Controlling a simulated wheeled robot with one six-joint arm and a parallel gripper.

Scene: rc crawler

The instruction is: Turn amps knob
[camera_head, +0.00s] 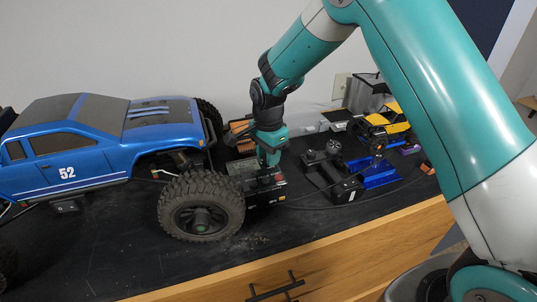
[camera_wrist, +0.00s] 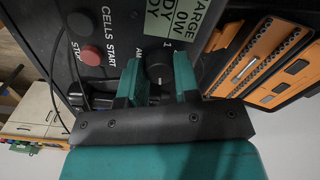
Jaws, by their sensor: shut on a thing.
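The amps knob (camera_wrist: 158,72) is a dark round knob on the charger's black panel, between my two green fingers in the wrist view. My gripper (camera_wrist: 159,80) is shut on it, one finger at each side. The head view shows my gripper (camera_head: 269,158) pointing down at the top of the black charger box (camera_head: 265,192). The word CELLS and a pale display (camera_wrist: 185,20) are above. The knob is not distinguishable in the head view.
A large blue crawler truck (camera_head: 75,150) stands left, its black wheel (camera_head: 201,206) close beside the charger. A black controller (camera_head: 332,172) and a yellow crawler (camera_head: 388,125) are to the right. An orange tool case (camera_wrist: 275,60) lies beside the charger. Cables run across the dark bench top.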

